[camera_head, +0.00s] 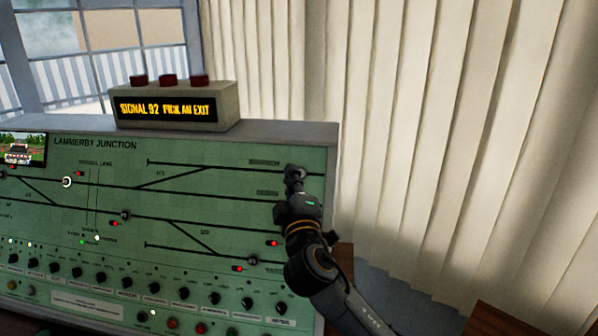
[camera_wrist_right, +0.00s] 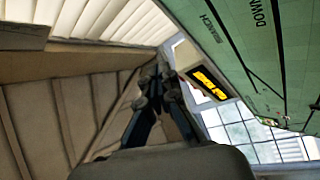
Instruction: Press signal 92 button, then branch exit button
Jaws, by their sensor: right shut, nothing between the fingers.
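The green control panel (camera_head: 200,160) is headed "LAMMERBY JUNCTION". A display box (camera_head: 176,108) on top of it reads "SIGNAL 92 PICK AN EXIT". A white-ringed button (camera_head: 67,182) stands out on the left of the track diagram; its label is too small to read. My right gripper (camera_head: 294,172) is shut and empty at the right end of the upper track lines, and hides what lies behind it. In the right wrist view its closed fingers (camera_wrist_right: 160,72) show beside the panel, with the labels "BRANCH" (camera_wrist_right: 213,28) and "DOWN" (camera_wrist_right: 260,14). I cannot tell whether it touches the panel. My left gripper is out of view.
Red buttons (camera_head: 168,80) sit on the display box. Several black knobs (camera_head: 120,283) line the lower panel, with coloured buttons below. A small screen (camera_head: 22,149) is at the left.

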